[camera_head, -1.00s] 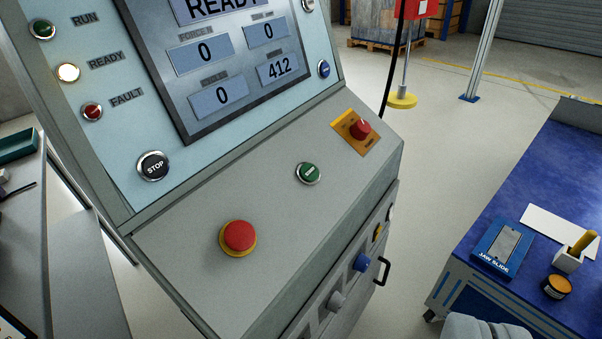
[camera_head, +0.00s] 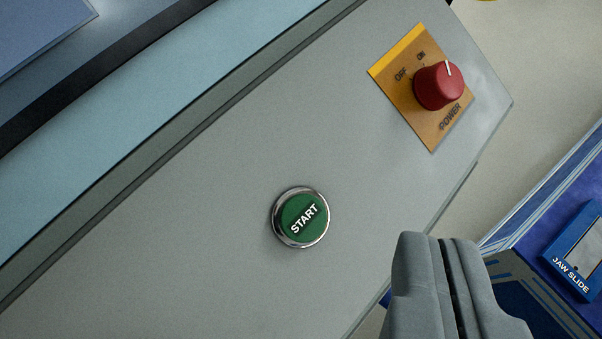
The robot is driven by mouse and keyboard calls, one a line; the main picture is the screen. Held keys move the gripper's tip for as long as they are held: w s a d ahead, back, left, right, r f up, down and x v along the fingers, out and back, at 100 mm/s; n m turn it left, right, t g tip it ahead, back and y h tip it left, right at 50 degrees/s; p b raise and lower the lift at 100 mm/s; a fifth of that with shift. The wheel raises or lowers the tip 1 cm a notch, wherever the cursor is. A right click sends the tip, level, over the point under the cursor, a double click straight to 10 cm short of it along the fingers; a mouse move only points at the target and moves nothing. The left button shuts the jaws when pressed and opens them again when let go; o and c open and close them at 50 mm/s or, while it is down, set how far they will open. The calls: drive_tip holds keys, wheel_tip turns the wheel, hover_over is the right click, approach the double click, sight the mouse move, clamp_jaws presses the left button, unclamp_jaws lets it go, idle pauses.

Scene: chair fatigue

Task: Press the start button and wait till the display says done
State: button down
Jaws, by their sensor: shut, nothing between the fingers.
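The green start button (camera_head: 302,219) with a metal ring and the word START sits on the sloped grey console panel (camera_head: 190,230), near the middle of the view. My gripper (camera_head: 436,240) shows at the lower right, its grey fingers shut and empty. In the picture it lies to the right of and below the button, apart from it. A corner of the display (camera_head: 40,30) shows at the upper left; its text is out of view.
A red power knob (camera_head: 438,86) on a yellow plate marked OFF and ON is up and right of the button. A blue table (camera_head: 535,235) with a box labelled JAW SLIDE (camera_head: 580,250) stands beyond the console at the right.

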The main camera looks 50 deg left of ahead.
sight(320, 203)
drive_tip(key=shift+w+a+f, duration=0.15)
drive_tip(key=shift+w+a, duration=0.05)
drive_tip(key=shift+w, duration=0.1)
drive_tip(key=shift+f, duration=0.1)
drive_tip(key=shift+w+a+f, duration=0.1)
drive_tip(key=shift+a+f, duration=0.7)
drive_tip(key=shift+f, duration=0.4)
drive_tip(key=shift+w+a+f, duration=0.1)
drive_tip(key=shift+a+f, duration=0.65)
drive_tip(key=shift+f, duration=0.45)
drive_tip(key=shift+w+a+f, duration=0.1)
drive_tip(key=shift+a+f, duration=0.7)
drive_tip(key=shift+f, duration=0.4)
drive_tip(key=shift+a+f, duration=0.1)
drive_tip(key=shift+f, duration=0.05)
drive_tip(key=shift+a+f, duration=0.1)
drive_tip(key=shift+f, duration=0.1)
drive_tip(key=shift+a+f, duration=0.2)
drive_tip(key=shift+f, duration=0.1)
idle(0.4)
drive_tip(key=shift+r, duration=0.1)
drive_tip(key=shift+d+r, duration=0.4)
drive_tip(key=shift+r, duration=0.15)
